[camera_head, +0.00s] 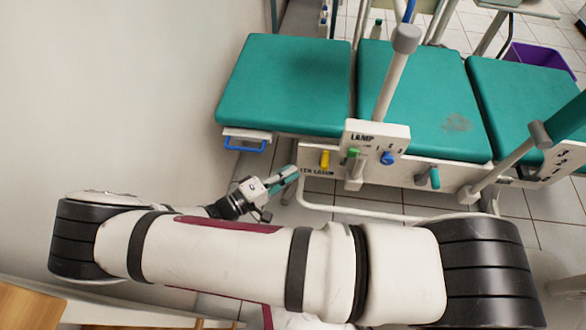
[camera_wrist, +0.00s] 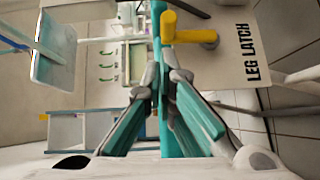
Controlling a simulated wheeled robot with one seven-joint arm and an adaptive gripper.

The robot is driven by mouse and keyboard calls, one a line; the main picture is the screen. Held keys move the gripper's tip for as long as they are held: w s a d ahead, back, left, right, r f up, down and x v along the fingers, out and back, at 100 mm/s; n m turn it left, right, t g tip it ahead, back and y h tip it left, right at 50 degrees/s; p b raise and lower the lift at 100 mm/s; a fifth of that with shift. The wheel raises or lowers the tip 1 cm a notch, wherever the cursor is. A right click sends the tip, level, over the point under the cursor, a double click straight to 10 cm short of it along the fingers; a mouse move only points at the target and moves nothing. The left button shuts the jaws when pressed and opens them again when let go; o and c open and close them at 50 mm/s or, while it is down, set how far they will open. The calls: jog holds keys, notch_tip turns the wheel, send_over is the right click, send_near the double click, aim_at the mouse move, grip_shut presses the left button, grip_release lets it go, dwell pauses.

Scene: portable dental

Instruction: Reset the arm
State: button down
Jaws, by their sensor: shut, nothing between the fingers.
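My gripper (camera_head: 284,179) is in front of the dental chair's side, just left of and below the yellow latch handle in the head view. Its teal-padded fingers are shut with nothing between them. The wrist view also shows my gripper (camera_wrist: 166,78), pointing toward the yellow handle (camera_wrist: 190,32) on the white panel (camera_wrist: 255,60) marked LEG LATCH. The fingertips look apart from the handle, though the exact gap is hard to tell. My arm stretches across the lower part of the head view.
The teal dental chair (camera_head: 290,80) fills the upper middle. Its side carries a yellow handle (camera_head: 325,159), a green knob (camera_head: 353,153), a blue knob (camera_head: 387,158) and a LAMP label. A white tube frame (camera_head: 350,213) runs below. A plain wall (camera_head: 110,100) stands at left.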

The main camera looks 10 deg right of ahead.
dwell(0.5)
jog(key=s+d+r+m+g+y, duration=0.2)
jog(key=d+r+g+y, duration=0.15)
jog(key=r, duration=0.55)
jog(key=s+d+r+m+g+y, duration=0.1)
jog(key=s+d+r+g+y, duration=0.2)
jog(key=r, duration=0.6)
jog(key=s+d+r+m+g+y, duration=0.1)
jog(key=s+r+m+g+y, duration=0.15)
jog(key=r+g, duration=0.45)
jog(key=s+d+r+t+y, duration=0.2)
jog(key=s+r+t+y, duration=0.1)
jog(key=s+r, duration=0.5)
jog(key=s+d+r+t+y, duration=0.3)
jog(key=s+r+t+y, duration=0.15)
jog(key=s, duration=0.45)
notch_tip(320, 180, up, 23)
jog(key=n+t+p, duration=0.1)
jog(key=t+p, duration=0.1)
jog(key=p, duration=1.8)
jog(key=shift+a+r+t+h+p, duration=0.15)
jog(key=shift+a+t+h+p, duration=0.1)
jog(key=shift+t+h+p, duration=0.15)
